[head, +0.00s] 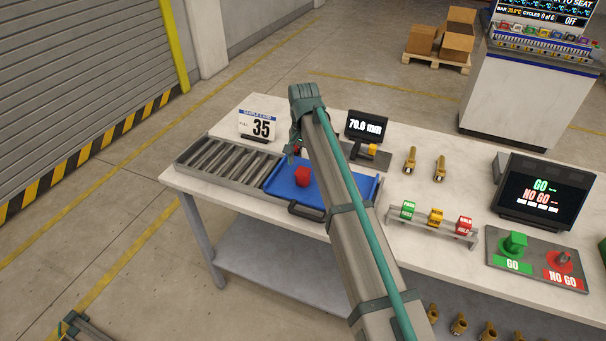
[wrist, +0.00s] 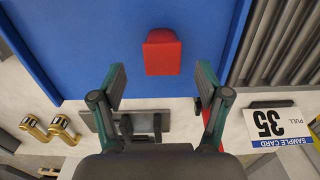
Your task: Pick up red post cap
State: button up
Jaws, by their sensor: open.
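A red post cap (head: 302,177), a small faceted block, sits in the blue tray (head: 340,203) on the table. In the wrist view the red post cap (wrist: 162,54) shows on the blue tray floor (wrist: 70,45), just beyond and between the fingertips. My gripper (wrist: 162,72) is open and empty, with one finger on each side of the cap's line and apart from it. In the head view my gripper (head: 292,155) hangs beyond the cap, partly hidden by my arm. Another red thing (wrist: 198,104) shows partly behind the right finger.
A grey ribbed tray (head: 225,166) adjoins the blue tray on the left. A sample card (head: 257,125) stands behind it. A gauge with display (head: 367,127) stands behind the blue tray. Brass fittings (head: 410,160), a tag rack (head: 434,221) and GO/NO GO fixtures (head: 535,257) lie right.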

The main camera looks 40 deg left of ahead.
aim_at(303, 171)
jog(key=shift+a+f+p, duration=0.15)
jog(key=shift+f+p, duration=0.9)
jog(key=shift+f, duration=1.4)
jog(key=c, duration=1)
